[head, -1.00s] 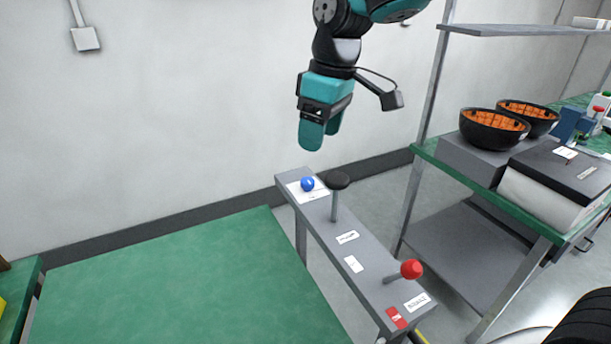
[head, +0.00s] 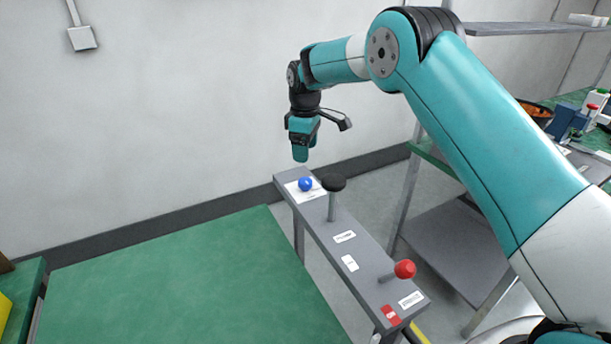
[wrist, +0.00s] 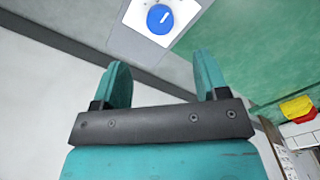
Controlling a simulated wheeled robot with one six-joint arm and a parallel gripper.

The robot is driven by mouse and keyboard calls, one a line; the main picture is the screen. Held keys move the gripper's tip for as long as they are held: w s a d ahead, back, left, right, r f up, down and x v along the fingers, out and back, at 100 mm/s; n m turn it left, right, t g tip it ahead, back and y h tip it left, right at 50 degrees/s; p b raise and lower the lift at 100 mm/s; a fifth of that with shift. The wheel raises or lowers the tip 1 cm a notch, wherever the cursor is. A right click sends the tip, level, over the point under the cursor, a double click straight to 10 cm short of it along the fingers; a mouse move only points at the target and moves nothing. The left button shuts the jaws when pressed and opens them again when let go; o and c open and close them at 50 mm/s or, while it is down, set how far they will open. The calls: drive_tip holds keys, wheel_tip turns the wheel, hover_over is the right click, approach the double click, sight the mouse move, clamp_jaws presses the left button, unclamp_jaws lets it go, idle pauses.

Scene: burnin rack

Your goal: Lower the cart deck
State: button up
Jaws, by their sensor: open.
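The cart's green deck (head: 180,285) fills the lower left of the head view. A grey control rail (head: 367,269) runs along its right side. On the rail are a blue knob (head: 306,184) on a white plate at the far end, a black-topped lever (head: 334,184) beside it, and a red-ball lever (head: 404,269) near the close end. My gripper (head: 301,157) is open and empty, in the air above the far end, near the blue knob. In the wrist view the blue knob (wrist: 160,19) lies beyond the fingertips (wrist: 163,75), apart from them.
A shelf rack with a lower grey shelf (head: 445,255) stands to the right, partly behind my arm. A bowl (head: 538,112) and blue equipment (head: 565,122) sit on its green top. A wall is behind the cart. A yellow item (head: 6,308) lies at far left.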

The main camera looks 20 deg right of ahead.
sight(305, 180)
wheel_tip(305, 180, down, 10)
drive_tip(key=shift+r+p, duration=0.1)
drive_tip(key=shift+p, duration=1.1)
drive_tip(key=shift+c, duration=0.4)
drive_tip(key=c, duration=0.8)
drive_tip(key=shift+c, duration=0.2)
